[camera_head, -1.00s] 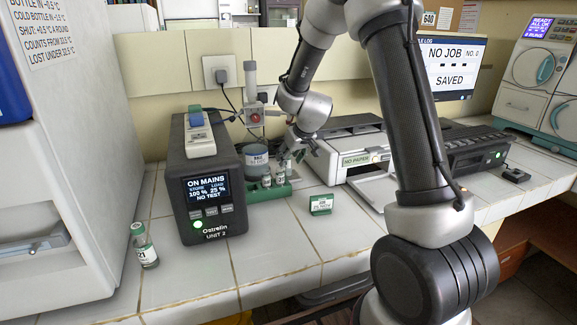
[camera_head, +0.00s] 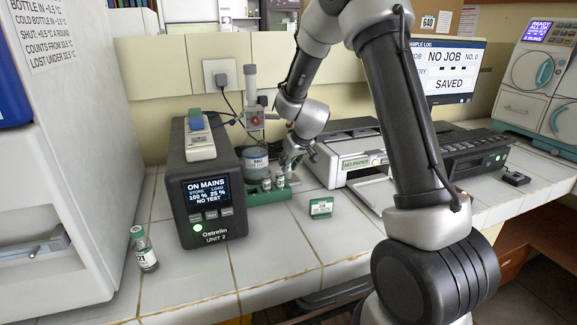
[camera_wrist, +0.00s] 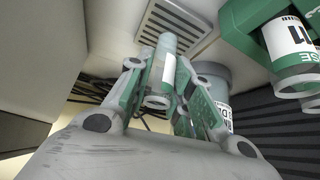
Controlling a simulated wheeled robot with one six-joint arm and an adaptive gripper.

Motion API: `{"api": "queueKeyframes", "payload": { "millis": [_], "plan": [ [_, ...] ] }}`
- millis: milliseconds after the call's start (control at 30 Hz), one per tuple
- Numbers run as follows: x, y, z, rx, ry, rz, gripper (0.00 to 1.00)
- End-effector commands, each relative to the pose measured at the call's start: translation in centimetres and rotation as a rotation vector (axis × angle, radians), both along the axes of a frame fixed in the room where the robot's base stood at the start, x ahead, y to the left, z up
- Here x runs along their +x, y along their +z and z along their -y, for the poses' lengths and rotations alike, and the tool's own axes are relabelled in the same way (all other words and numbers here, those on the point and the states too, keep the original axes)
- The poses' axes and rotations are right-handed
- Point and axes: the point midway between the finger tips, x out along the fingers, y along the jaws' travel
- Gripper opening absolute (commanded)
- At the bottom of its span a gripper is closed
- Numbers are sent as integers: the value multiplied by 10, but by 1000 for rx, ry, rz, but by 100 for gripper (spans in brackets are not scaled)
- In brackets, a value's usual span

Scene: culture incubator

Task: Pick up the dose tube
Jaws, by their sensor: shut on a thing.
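The dose tube (camera_wrist: 168,68), a slim clear tube with a pale label, is between my gripper's fingers in the wrist view. My gripper (camera_wrist: 163,88) has green-padded fingers shut on it. In that view the tube appears apart from the green rack (camera_wrist: 262,28). In the head view my gripper (camera_head: 289,160) is just above and behind the rack (camera_head: 268,196). The held tube cannot be made out clearly there. Two small tubes (camera_head: 266,184) stand in the rack, and two labelled tubes show at the right of the wrist view (camera_wrist: 290,52).
A dark power unit (camera_head: 207,195) stands left of the rack. A grey round container (camera_head: 254,160) is behind it. A labelled bottle (camera_head: 144,250) stands front left. The front tiles are clear.

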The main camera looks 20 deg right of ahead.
Motion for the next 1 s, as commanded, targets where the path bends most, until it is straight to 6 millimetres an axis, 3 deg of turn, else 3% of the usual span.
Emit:
{"api": "queueKeyframes", "payload": {
  "millis": [167,800,867,1000],
  "plan": [
    [0,14,0,0,2,3,6],
    [-119,11,25,2,-5,0,6],
    [-129,11,26,2,-5,0,6],
    [-128,22,24,1,4,2,6]
  ]
}}
